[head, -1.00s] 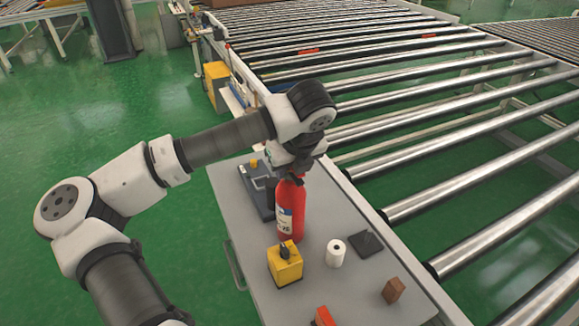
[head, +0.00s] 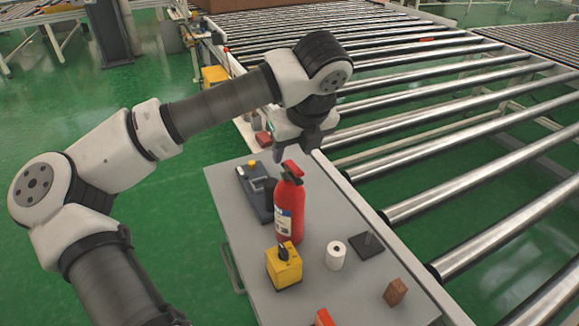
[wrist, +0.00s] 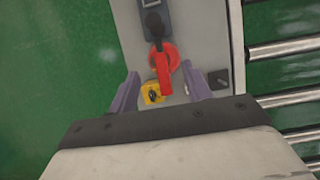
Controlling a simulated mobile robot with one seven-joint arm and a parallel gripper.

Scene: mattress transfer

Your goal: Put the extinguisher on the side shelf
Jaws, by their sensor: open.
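The red fire extinguisher (head: 290,210) stands upright on the grey side shelf (head: 225,190), between a dark device and a yellow block. Its red handle (wrist: 165,75) shows from above in the wrist view, with the black hose beside it. My gripper (head: 296,152) is open and empty, above and a little behind the extinguisher's top in the head view. In the wrist view its two purple fingers (wrist: 160,92) are spread on either side of the handle, apart from it.
On the shelf are a dark device (head: 252,192), a yellow block (head: 284,268), a white roll (head: 335,255), a black plate (head: 365,245), a brown block (head: 396,291) and an orange item (head: 324,317). A roller conveyor (head: 420,150) runs along the shelf's right side.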

